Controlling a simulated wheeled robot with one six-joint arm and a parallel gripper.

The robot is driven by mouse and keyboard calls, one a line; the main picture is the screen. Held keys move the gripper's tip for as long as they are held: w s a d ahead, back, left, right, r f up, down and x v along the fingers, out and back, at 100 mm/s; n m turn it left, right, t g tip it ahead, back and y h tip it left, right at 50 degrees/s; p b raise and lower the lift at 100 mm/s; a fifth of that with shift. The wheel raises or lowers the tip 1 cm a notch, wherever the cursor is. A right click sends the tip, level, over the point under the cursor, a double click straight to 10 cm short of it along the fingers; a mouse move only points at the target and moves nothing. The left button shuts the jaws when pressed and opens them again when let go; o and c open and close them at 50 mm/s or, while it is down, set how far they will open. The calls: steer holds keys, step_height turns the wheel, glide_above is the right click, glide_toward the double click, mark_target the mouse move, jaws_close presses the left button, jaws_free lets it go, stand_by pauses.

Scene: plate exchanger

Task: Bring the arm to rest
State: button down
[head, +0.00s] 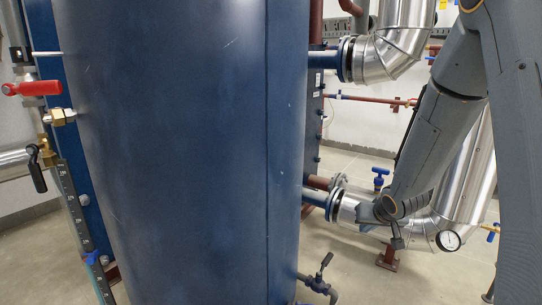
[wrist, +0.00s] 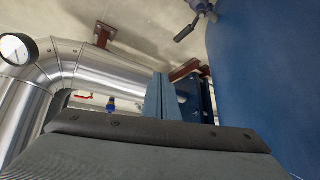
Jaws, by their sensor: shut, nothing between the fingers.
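My arm comes down from the top right of the head view, in front of the silver pipes. My gripper (head: 397,242) shows small and dark at its lower end, left of the round gauge (head: 448,240). It looks shut and holds nothing I can see. Its fingertips are hard to make out at this size.
A large blue tank (head: 185,150) fills the middle of the head view. Silver pipes (head: 470,175) stand behind my arm, with a blue valve handle (head: 380,178) close by. A black-handled valve (head: 319,275) is low beside the tank. A red lever (head: 32,88) is at left.

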steer(key=s+a+r+g, duration=0.1)
steer(key=s+a+g, duration=0.15)
steer(key=s, duration=0.55)
steer(key=s+a+r+n+g, duration=0.15)
steer(key=s+a, duration=0.25)
steer(key=s, duration=0.4)
steer(key=s+a+r+g, duration=0.1)
steer(key=s+a+r, duration=0.15)
steer(key=s, duration=0.55)
steer(key=s+a+r+n+g+y+p, duration=0.1)
steer(key=s+a+r+n+p, duration=0.15)
steer(key=s+a+r, duration=0.65)
steer(key=s+a+r+n+g+y+p, duration=0.15)
steer(key=s+a+n, duration=0.25)
steer(key=s+a, duration=0.65)
steer(key=w+d+r+m+p, duration=0.1)
steer(key=d+r+m+p, duration=0.1)
steer(key=d+r+p, duration=0.4)
steer(key=w+d+r+m+h+p, duration=0.1)
steer(key=d+r+p, duration=0.5)
steer(key=r+p, duration=0.7)
steer(key=d+r+m+h+p, duration=0.1)
steer(key=d+r+m+p, duration=0.2)
steer(key=p, duration=1.5)
steer(key=d+r, duration=0.3)
steer(key=r, duration=0.4)
steer(key=shift+w+d+r+m+p, duration=0.3)
steer(key=shift+w+d+p, duration=0.05)
steer(key=shift+w+d, duration=0.05)
